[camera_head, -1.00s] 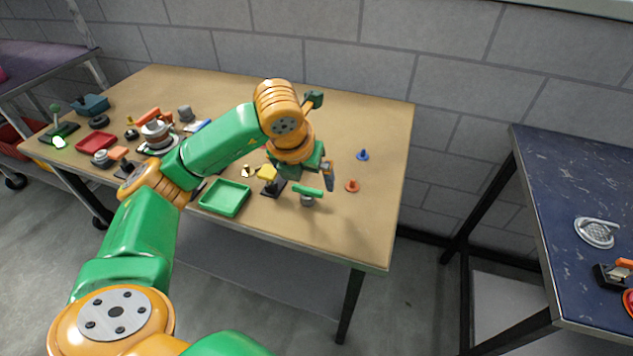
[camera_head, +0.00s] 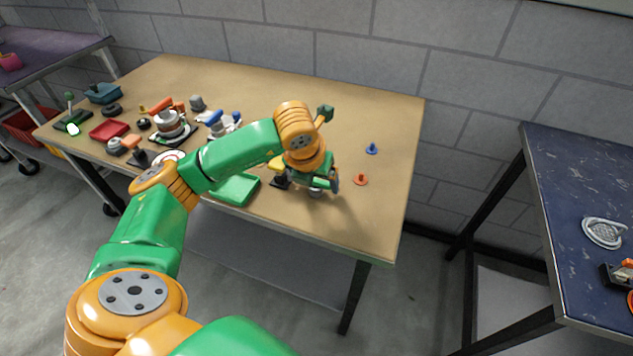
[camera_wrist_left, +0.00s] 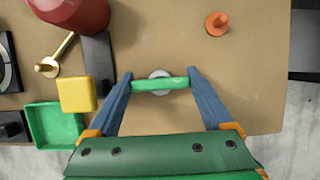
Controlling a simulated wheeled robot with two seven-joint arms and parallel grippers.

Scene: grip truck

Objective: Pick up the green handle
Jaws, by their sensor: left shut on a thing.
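The green handle (camera_wrist_left: 160,85) is a short bar on a round grey base (camera_wrist_left: 160,73) on the tan table. In the left wrist view it lies between the two blue fingers of my left gripper (camera_wrist_left: 160,84), which touch its two ends. The left gripper is shut on it. In the head view the left gripper (camera_head: 326,184) is low over the table near its front edge and hides most of the handle. Part of the grey base (camera_head: 316,194) shows beneath it. The right gripper is not in view.
A yellow block (camera_wrist_left: 76,95) and a green tray (camera_wrist_left: 52,125) are left of the gripper. An orange peg (camera_wrist_left: 217,23) stands beyond it to the right, and a blue peg (camera_head: 372,149) is farther back. Several parts crowd the table's left side. The table's right end is mostly clear.

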